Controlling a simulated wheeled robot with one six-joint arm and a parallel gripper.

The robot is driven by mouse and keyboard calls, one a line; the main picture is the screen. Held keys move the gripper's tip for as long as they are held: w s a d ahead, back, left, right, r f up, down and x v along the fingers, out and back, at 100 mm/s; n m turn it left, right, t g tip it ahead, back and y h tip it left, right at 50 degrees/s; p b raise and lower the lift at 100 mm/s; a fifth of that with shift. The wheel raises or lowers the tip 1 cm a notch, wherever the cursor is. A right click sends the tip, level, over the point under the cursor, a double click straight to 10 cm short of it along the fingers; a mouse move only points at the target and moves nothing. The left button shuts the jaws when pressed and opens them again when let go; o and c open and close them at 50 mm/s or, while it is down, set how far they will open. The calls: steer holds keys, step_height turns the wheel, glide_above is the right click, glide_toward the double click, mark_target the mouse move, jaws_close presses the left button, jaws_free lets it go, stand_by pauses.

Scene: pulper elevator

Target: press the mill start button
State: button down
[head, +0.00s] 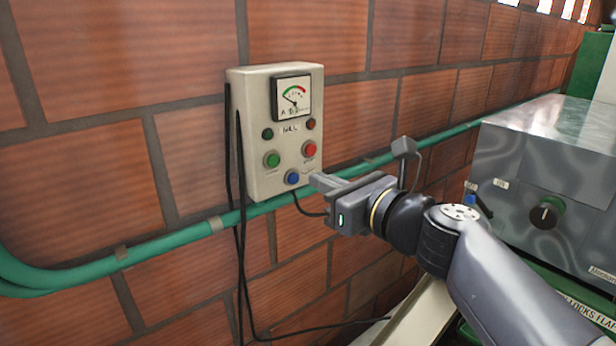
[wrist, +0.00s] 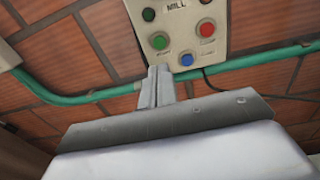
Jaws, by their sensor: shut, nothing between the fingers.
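The mill control box (head: 258,180) is a cream panel on the brick wall, marked MILL, with a dial gauge (head: 292,97) at its top. A green button (head: 272,159) sits at lower left and a red button (head: 309,149) at right. A blue button (head: 292,177) is below and between them. In the wrist view the green button (wrist: 159,41), red button (wrist: 207,29) and blue button (wrist: 187,59) all show. My gripper (head: 316,180) is shut and empty, just right of the blue button in the head view. In the wrist view its fingertips (wrist: 159,70) lie below the green button. Contact cannot be told.
A green pipe (head: 170,237) runs along the wall below and behind the box. Black cables (head: 241,270) hang at the box's left side. A grey metal machine (head: 545,150) with a dark knob (head: 547,213) stands at right.

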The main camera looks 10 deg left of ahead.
steer(key=shift+v, duration=1)
steer(key=shift+w+a, duration=0.1)
